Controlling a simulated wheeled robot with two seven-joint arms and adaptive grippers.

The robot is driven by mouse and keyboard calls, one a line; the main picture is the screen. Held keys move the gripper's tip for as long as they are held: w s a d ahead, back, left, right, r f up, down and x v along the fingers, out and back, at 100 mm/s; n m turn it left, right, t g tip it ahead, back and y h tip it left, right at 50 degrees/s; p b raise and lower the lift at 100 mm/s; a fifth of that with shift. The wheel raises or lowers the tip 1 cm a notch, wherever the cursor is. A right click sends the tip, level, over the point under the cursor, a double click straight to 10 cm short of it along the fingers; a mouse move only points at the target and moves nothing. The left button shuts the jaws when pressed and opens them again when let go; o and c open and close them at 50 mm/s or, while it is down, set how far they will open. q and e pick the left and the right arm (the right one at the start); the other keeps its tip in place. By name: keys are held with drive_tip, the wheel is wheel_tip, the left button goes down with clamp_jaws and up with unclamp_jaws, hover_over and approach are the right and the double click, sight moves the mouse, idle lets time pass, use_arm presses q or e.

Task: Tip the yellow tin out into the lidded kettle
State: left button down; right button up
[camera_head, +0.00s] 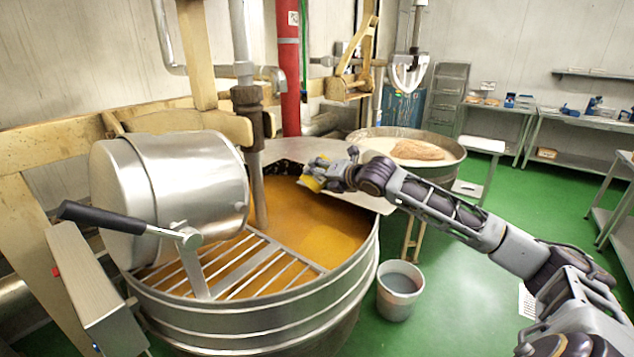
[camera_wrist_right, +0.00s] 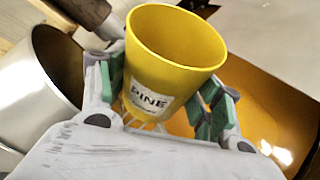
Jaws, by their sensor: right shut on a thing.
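The yellow tin (camera_head: 311,184) is in my right gripper (camera_head: 322,174), above the amber contents of the big steel kettle (camera_head: 260,325). In the right wrist view, the tin (camera_wrist_right: 178,40) sits between both green-padded fingers and bears a white label reading "PINE". Its open mouth shows bare yellow inner walls; its bottom is hard to make out. The tin looks small and tilted in the head view. The kettle's flat grey lid section (camera_head: 362,196) covers its back right part; the rest is open, with a bar grate (camera_head: 265,265) at the front. My left gripper is out of view.
A steel drum (camera_head: 175,180) with a black-handled lever (camera_head: 115,215) stands over the kettle's left side. A vertical shaft (camera_head: 256,180) enters the kettle left of the tin. A grey bucket (camera_head: 400,285) and a second kettle (camera_head: 440,168) stand to the right.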

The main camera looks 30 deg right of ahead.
drive_tip(key=shift+r+n+h+p, duration=0.3)
drive_tip(key=shift+p, duration=0.4)
drive_tip(key=shift+r+p, duration=0.1)
drive_tip(key=shift+p, duration=0.35)
drive_tip(key=shift+r+n+h+p, duration=0.35)
drive_tip(key=shift+n+h+p, duration=0.55)
drive_tip(key=shift+p, duration=1.2)
drive_tip(key=shift+r+n+g+p, duration=0.2)
drive_tip(key=shift+n+g+p, duration=0.1)
drive_tip(key=shift+n+p, duration=0.35)
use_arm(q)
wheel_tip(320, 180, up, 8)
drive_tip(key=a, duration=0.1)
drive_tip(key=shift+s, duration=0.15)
use_arm(e)
drive_tip(key=shift+r+n+h, duration=0.2)
drive_tip(key=shift+n+h, duration=0.4)
drive_tip(key=shift+n, duration=0.1)
drive_tip(key=shift+r+n+h, duration=0.2)
drive_tip(key=shift+n+h, duration=0.4)
drive_tip(key=shift+n, duration=0.05)
